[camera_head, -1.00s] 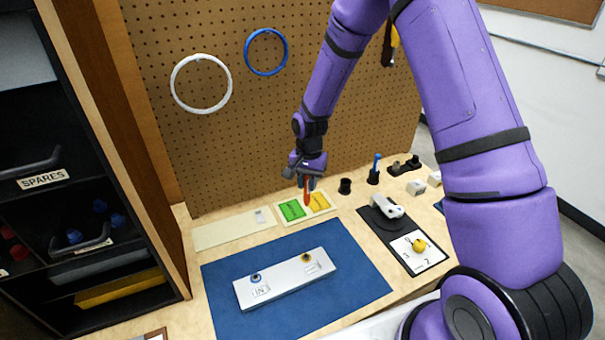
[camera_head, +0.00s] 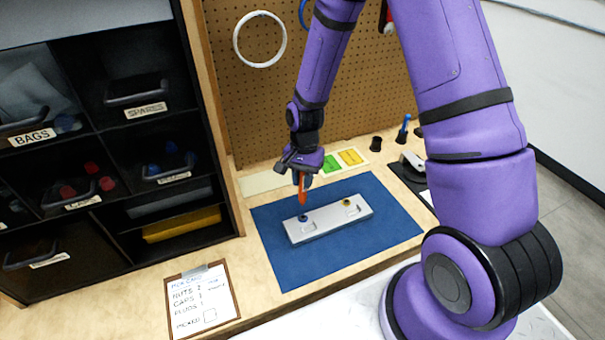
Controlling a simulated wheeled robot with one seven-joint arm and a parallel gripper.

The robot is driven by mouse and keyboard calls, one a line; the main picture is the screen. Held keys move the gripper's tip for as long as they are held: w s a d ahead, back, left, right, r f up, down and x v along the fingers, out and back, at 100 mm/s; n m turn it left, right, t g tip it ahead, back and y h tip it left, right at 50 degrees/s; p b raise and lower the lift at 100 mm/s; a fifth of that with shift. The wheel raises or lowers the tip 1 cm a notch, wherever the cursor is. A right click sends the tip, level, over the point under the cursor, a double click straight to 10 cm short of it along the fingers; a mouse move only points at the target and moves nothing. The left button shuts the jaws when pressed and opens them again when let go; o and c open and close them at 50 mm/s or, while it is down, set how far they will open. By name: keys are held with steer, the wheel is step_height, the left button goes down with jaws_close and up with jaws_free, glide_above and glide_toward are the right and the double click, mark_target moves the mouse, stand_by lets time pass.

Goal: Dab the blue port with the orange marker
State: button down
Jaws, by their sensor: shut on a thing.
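My gripper (camera_head: 301,176) is shut on the orange marker (camera_head: 302,192), which points down. The marker's tip is just above the blue port (camera_head: 303,217) at the left end of the white block; I cannot tell whether they touch. The white block (camera_head: 326,222) lies on the blue mat (camera_head: 275,258). A yellow port (camera_head: 346,202) sits near the block's right end.
Behind the mat are a green pad (camera_head: 330,163) and a yellow pad (camera_head: 351,157). A blue marker (camera_head: 404,127) stands upright in a dark holder at the back right. A clipboard (camera_head: 233,303) lies front left. A dark shelf unit (camera_head: 92,195) with bins stands at the left.

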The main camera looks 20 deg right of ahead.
mark_target(304, 193)
steer(key=shift+f, duration=2.3)
steer(key=shift+f, duration=0.55)
stand_by(0.6)
steer(key=shift+r, duration=3.5)
